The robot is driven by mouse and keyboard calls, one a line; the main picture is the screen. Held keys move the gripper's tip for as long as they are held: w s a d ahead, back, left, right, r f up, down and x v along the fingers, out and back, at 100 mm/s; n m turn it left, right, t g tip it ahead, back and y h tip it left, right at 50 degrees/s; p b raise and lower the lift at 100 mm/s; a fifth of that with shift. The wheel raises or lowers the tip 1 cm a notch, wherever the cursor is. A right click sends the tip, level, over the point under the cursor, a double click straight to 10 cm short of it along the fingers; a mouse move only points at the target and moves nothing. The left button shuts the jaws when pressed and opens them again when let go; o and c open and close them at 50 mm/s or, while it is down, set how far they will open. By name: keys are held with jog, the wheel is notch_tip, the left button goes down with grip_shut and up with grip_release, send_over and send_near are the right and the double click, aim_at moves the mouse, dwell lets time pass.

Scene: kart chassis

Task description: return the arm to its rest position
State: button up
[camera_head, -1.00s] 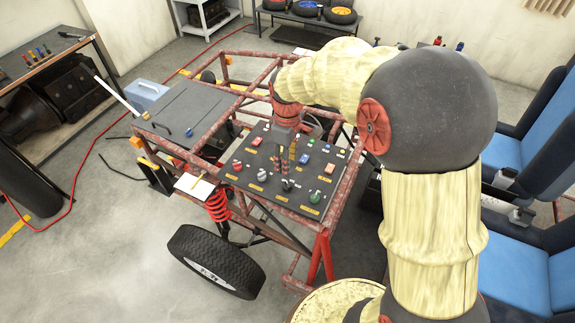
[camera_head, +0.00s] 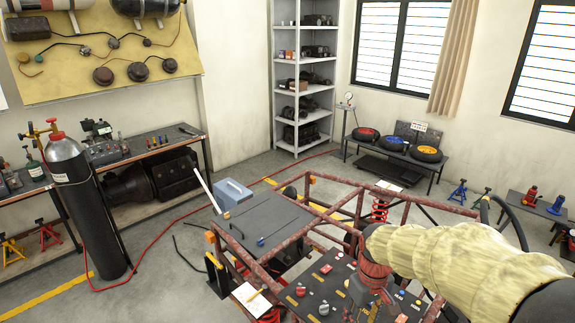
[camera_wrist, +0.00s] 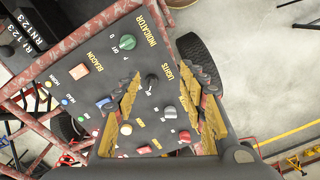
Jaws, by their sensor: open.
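My arm (camera_head: 465,255) reaches in from the right of the head view, over the kart's black control panel (camera_head: 318,292). My gripper points down at the panel; its fingers are mostly cut off at the lower edge of the head view. In the wrist view, my gripper (camera_wrist: 168,103) is open, its two fingers apart above the panel (camera_wrist: 108,48), with nothing held between them. A black knob (camera_wrist: 152,80) by the LIGHTS label shows between the fingers. A green knob (camera_wrist: 127,42) and a red button (camera_wrist: 144,149) lie around them. I cannot tell whether the fingertips touch the panel.
The kart's red tube frame (camera_head: 405,222) surrounds the panel close to my arm. A grey shelf (camera_head: 285,85), a bench with wheels (camera_head: 395,148) and a workbench (camera_head: 190,133) stand along the walls. Open floor (camera_head: 150,250) lies left of the kart.

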jog(key=s+m+t+b, duration=0.4)
jog(key=s+t+b, duration=0.1)
jog(key=s+b, duration=0.9)
jog(key=shift+s+r+t+b, duration=0.2)
jog(key=shift+s+t+b, duration=0.2)
jog(key=shift+s, duration=0.75)
dwell(0.5)
